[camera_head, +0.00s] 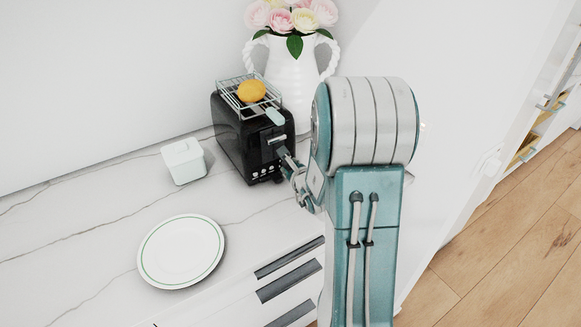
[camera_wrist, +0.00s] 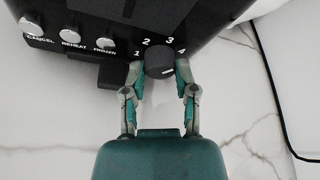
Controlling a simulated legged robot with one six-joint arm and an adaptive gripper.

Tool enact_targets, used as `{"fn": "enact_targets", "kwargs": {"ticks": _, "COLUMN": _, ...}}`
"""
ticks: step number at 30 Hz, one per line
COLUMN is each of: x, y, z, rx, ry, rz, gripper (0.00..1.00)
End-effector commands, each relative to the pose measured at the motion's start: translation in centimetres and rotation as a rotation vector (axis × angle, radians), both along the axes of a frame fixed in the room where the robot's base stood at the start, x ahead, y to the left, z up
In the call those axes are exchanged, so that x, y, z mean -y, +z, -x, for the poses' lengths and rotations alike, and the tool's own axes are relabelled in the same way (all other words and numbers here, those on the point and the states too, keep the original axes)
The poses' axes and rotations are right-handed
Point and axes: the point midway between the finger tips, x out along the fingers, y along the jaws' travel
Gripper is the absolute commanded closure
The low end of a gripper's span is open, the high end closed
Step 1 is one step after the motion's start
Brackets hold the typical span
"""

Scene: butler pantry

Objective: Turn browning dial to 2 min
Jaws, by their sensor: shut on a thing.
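The black toaster (camera_head: 232,139) stands on the counter in the head view, its control end facing my gripper (camera_head: 289,163). In the wrist view, the round black browning dial (camera_wrist: 157,60) sits on the toaster's panel, with the numbers 1, 2, 3 and 4 around its upper side. A short white mark shows on its lower right part, below the 4. The fingers of my gripper (camera_wrist: 160,68) are on either side of the dial and shut on it. In the head view the dial is too small to make out.
CANCEL, REHEAT and FROZEN buttons (camera_wrist: 71,36) are left of the dial. A wire rack with an orange fruit (camera_head: 251,91) is on the toaster. A white flower vase (camera_head: 291,75) stands behind, a white box (camera_head: 183,162) left, and a plate (camera_head: 181,252) in front. A black cord (camera_wrist: 275,95) runs at right.

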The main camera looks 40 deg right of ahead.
Motion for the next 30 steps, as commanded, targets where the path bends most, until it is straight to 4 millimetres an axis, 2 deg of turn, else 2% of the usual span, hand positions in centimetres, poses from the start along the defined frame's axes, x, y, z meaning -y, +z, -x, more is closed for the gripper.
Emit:
{"fn": "enact_targets", "kwargs": {"ticks": 12, "x": -0.16, "y": 0.09, "z": -0.13, "rx": -0.006, "ry": 0.006, "rz": 0.188, "gripper": 1.00}}
{"fn": "enact_targets", "kwargs": {"ticks": 27, "x": -0.20, "y": 0.06, "z": -0.12, "rx": -0.008, "ry": 0.007, "rz": 0.210, "gripper": 1.00}}
{"fn": "enact_targets", "kwargs": {"ticks": 28, "x": -0.20, "y": 0.05, "z": -0.11, "rx": -0.008, "ry": 0.008, "rz": 0.210, "gripper": 0.58}}
{"fn": "enact_targets", "kwargs": {"ticks": 30, "x": -0.21, "y": 0.04, "z": -0.11, "rx": -0.008, "ry": 0.008, "rz": 0.210, "gripper": 0.28}}
